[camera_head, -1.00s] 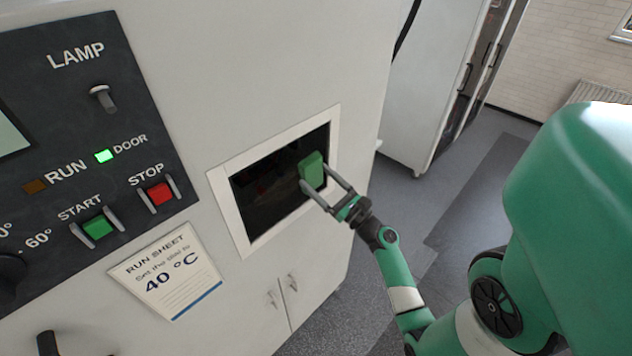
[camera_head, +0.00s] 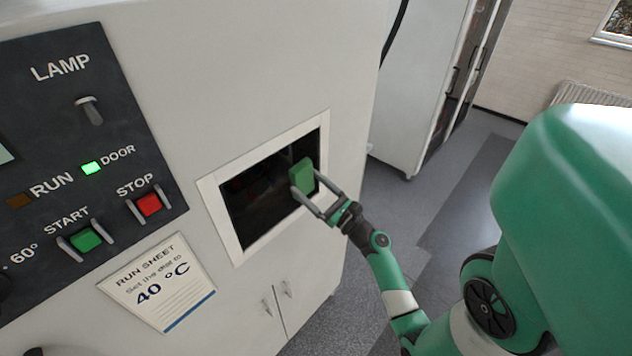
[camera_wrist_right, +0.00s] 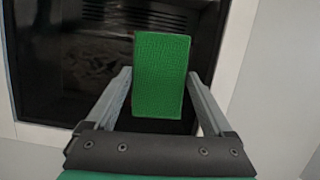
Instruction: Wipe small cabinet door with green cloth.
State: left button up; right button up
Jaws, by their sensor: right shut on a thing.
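The green cloth (camera_head: 302,176) is a small, thick, block-like pad. My right gripper (camera_head: 305,190) is shut on it and holds it in front of the right part of a dark glass pane in a white frame (camera_head: 226,240). In the right wrist view the cloth (camera_wrist_right: 162,75) sits between the two grey fingers, with the dark pane (camera_wrist_right: 70,70) behind it. I cannot tell whether the cloth touches the pane. Two small cabinet doors (camera_head: 262,325) with upright handles are lower on the white cabinet. My left gripper is out of view.
Left of the pane is a dark control panel (camera_head: 130,140) with a lamp switch, a lit green door light, a green start button and a red stop button. A run sheet (camera_head: 160,282) is below it. Open floor (camera_head: 400,240) lies right of the cabinet.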

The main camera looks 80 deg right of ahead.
aim_at(296, 182)
jog(key=shift+w+a, duration=0.6)
jog(key=shift+a, duration=0.2)
jog(key=shift+w+a, duration=0.6)
jog(key=shift+a, duration=0.15)
jog(key=shift+w+a+b, duration=0.35)
jog(key=shift+w+a, duration=0.75)
jog(key=shift+a, duration=0.35)
jog(key=shift+w+a+b, duration=0.3)
jog(key=shift+w+a, duration=0.8)
jog(key=shift+a, duration=0.3)
jog(key=shift+w+a+b, duration=0.35)
jog(key=shift+w+a, duration=0.75)
jog(key=shift+a, duration=0.35)
jog(key=shift+w+a, duration=0.9)
jog(key=shift+a, duration=0.3)
notch_tip(296, 182, up, 3)
jog(key=shift+f+p, duration=0.15)
jog(key=shift+p, duration=1.05)
jog(key=shift+d+f, duration=0.1)
jog(key=shift+d, duration=0.05)
